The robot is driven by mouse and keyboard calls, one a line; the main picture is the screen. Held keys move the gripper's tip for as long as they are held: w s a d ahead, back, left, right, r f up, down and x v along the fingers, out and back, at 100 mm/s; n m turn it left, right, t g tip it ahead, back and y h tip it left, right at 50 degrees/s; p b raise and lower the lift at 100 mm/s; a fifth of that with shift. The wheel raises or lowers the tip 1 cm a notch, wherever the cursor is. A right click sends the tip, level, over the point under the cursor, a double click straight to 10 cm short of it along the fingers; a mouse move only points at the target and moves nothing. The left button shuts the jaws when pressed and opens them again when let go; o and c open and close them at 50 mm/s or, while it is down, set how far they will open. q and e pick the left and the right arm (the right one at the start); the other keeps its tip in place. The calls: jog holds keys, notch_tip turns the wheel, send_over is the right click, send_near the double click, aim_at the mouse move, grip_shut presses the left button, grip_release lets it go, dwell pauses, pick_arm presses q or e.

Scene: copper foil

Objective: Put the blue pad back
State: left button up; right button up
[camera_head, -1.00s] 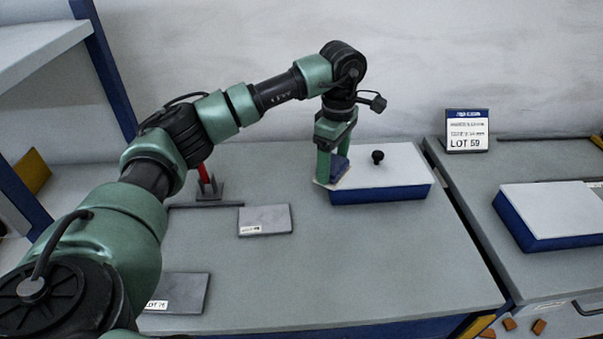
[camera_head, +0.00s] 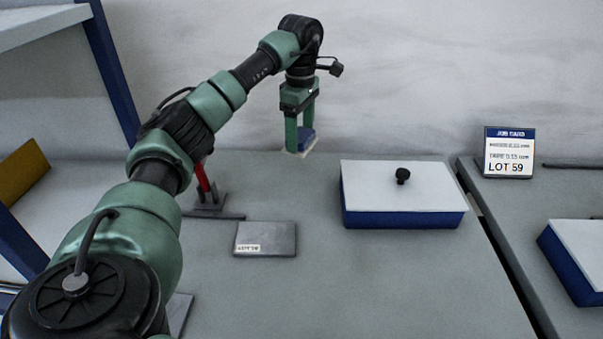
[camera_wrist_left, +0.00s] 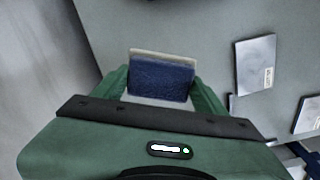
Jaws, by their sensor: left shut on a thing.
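The blue pad (camera_head: 307,137) has a pale layer along its lower side. My left gripper (camera_head: 300,143) is shut on it and holds it over the back of the grey table, left of a white-lidded blue box. In the left wrist view the blue pad (camera_wrist_left: 161,80) sits between the two green fingers of my left gripper (camera_wrist_left: 163,85), with a pale edge showing beyond it. How far the pad is above the table is hard to tell. My right gripper is not in view.
The blue box (camera_head: 404,190) has a white lid with a black knob. A grey labelled plate (camera_head: 265,238) lies on the table, with a red-handled stand (camera_head: 207,194) behind it. A LOT 59 job card (camera_head: 509,152) stands on the right table. The table's front middle is clear.

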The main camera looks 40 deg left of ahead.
pick_arm(q)
notch_tip(320, 180, down, 11)
jog(key=shift+r, duration=0.1)
dwell(0.3)
jog(key=o, duration=1.3)
jog(key=shift+f, duration=0.2)
notch_tip(320, 180, up, 12)
jog(key=shift+r, duration=0.2)
